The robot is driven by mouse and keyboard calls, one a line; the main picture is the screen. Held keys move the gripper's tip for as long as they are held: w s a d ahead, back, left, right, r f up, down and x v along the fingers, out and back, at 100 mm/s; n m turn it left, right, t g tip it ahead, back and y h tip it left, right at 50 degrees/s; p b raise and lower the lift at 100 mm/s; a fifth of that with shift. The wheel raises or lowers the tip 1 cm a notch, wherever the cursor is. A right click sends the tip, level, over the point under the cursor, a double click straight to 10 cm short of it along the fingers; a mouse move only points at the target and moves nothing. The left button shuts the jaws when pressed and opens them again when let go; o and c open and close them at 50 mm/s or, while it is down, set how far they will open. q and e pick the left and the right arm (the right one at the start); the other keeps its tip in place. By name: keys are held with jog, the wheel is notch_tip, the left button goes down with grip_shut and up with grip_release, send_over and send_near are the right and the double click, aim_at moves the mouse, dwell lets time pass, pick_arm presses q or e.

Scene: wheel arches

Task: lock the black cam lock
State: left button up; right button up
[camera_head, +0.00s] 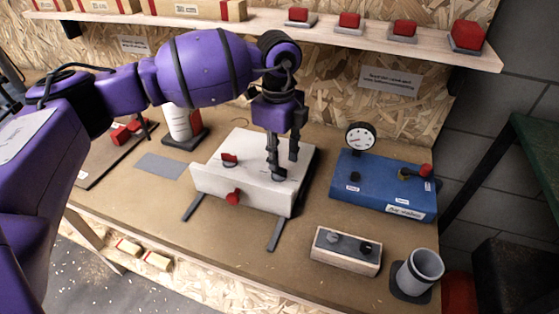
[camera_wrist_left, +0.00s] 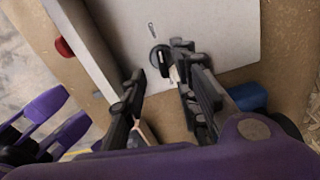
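The black cam lock (camera_head: 279,175) is on the top of the white box (camera_head: 215,179), towards its right end. In the left wrist view the black cam lock (camera_wrist_left: 160,58) is a dark round piece with a lever, beside a small slot mark. My left gripper (camera_head: 283,166) points down over it. Its two fingers stand apart, and in the left wrist view (camera_wrist_left: 159,63) the lock shows between the fingertips, partly covered by one finger. I cannot tell whether a finger touches it. My right gripper is in neither view.
A red knob (camera_head: 229,159) is on the box top and another red knob (camera_head: 234,198) is on its front. A blue gauge box (camera_head: 385,188) stands to the right, a small switch box (camera_head: 345,255) and grey cup (camera_head: 420,268) nearer. A shelf (camera_head: 350,36) runs behind.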

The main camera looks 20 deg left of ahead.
aim_at(279, 172)
pick_arm(q)
notch_tip(279, 172, down, 2)
jog(key=shift+w+f, duration=0.15)
jog(key=shift+f, duration=0.5)
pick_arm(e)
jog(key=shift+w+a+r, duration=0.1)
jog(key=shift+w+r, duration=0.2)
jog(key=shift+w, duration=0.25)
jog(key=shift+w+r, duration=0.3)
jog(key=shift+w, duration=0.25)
pick_arm(q)
jog(key=shift+c, duration=0.3)
jog(key=c, duration=0.6)
grip_shut()
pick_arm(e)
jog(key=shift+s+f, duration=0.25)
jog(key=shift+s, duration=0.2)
